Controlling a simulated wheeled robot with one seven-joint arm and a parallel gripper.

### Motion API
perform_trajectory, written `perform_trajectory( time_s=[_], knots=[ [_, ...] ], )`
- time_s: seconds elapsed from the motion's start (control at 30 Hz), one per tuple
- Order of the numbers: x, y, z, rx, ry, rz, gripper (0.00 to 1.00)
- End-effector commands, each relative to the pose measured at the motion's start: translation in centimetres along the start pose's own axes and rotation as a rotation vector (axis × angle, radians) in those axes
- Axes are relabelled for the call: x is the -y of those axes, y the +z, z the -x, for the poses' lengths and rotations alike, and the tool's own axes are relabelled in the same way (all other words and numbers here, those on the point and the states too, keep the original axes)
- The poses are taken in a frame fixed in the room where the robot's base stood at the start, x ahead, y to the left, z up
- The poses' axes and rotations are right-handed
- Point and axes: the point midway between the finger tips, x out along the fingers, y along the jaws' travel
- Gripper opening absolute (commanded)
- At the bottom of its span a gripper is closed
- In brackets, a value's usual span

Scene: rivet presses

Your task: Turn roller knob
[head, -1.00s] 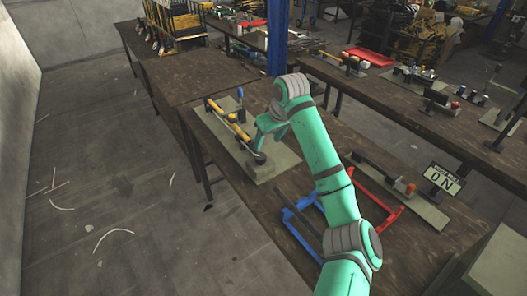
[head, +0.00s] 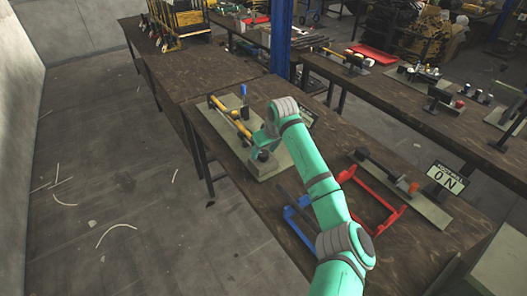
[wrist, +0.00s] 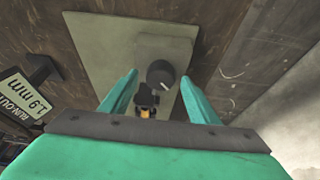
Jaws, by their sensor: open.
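The roller knob (wrist: 160,73) is a round black knob with a pale line on its top, on a raised grey block of the fixture plate (wrist: 95,50). It also shows as a dark spot near the plate's front end in the head view (head: 263,156). My gripper (wrist: 160,77) is open and empty, its green fingertips to the left and right of the knob in the wrist view. I cannot tell how far above the knob they are. In the head view my gripper (head: 265,143) is over the front part of the fixture. Yellow rollers (head: 226,113) lie along the plate behind it.
A blue upright handle (head: 243,91) stands at the fixture's far end. A sign (wrist: 27,105) stands beside the plate. Blue (head: 296,216) and red (head: 380,208) frames and an orange-tipped lever fixture (head: 412,188) are nearer on the bench. Open floor is left.

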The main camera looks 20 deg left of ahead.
Motion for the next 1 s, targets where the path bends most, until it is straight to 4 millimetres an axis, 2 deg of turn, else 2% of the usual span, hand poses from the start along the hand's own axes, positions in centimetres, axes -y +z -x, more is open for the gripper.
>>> perform_trajectory(
  time_s=[0.1, 0.27, 1.0],
  knots=[
    [-0.03, 0.03, 0.01, 0.000, 0.000, 0.000, 0.53],
    [0.04, -0.03, 0.00, 0.000, 0.000, 0.001, 0.14],
    [0.13, -0.18, 0.06, -0.002, 0.010, -0.018, 0.14]
  ],
)
